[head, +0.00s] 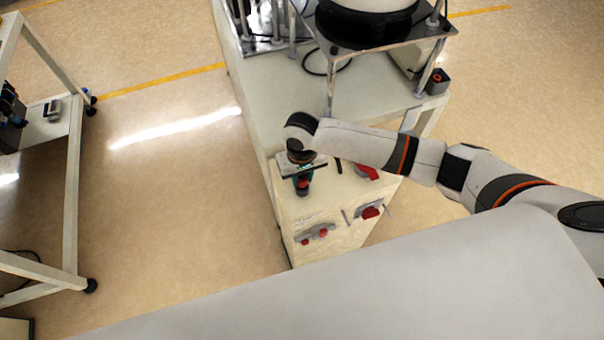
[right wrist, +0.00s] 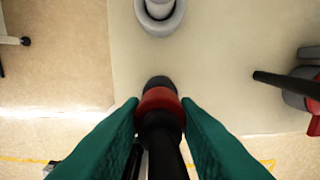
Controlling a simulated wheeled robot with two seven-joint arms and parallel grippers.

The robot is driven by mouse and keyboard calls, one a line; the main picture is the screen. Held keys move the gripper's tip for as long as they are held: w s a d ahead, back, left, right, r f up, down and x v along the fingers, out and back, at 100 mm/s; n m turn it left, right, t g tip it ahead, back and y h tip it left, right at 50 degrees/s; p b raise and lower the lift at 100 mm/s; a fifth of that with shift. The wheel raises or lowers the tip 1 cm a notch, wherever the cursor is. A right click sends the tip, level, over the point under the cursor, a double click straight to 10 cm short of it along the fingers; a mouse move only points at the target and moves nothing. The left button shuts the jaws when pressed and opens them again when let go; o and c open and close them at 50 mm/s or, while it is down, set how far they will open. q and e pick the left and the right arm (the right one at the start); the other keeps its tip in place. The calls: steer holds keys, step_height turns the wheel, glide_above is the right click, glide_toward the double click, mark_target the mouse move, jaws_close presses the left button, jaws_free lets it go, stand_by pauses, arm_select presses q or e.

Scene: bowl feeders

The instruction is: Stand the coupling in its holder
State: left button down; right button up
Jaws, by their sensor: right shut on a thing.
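My right gripper (head: 303,178) is over the near end of the pale bench. Its teal fingers also show in the right wrist view (right wrist: 160,125), shut on the coupling (right wrist: 160,100), a black piece with a red band and a dark end. The coupling's red part shows small below the gripper in the head view (head: 302,188). A round grey ring-shaped piece (right wrist: 158,24), which looks like the holder, is on the bench ahead of the coupling and apart from it. I cannot make this ring out in the head view. My left gripper is out of view.
A red and grey item (head: 368,172) with a black rod lies right of the gripper. Grey-and-red fittings (head: 314,233) show at the bench's near side. A metal feeder stand (head: 385,45) rises behind. Open floor lies left of the bench.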

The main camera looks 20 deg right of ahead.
steer(key=shift+f, duration=0.95)
stand_by(0.4)
steer(key=o, duration=1.2)
steer(key=shift+c, duration=0.2)
steer(key=shift+o, duration=1)
steer(key=shift+r, duration=0.1)
step_height(320, 180, up, 7)
steer(key=p, duration=0.8)
steer(key=shift+r, duration=0.1)
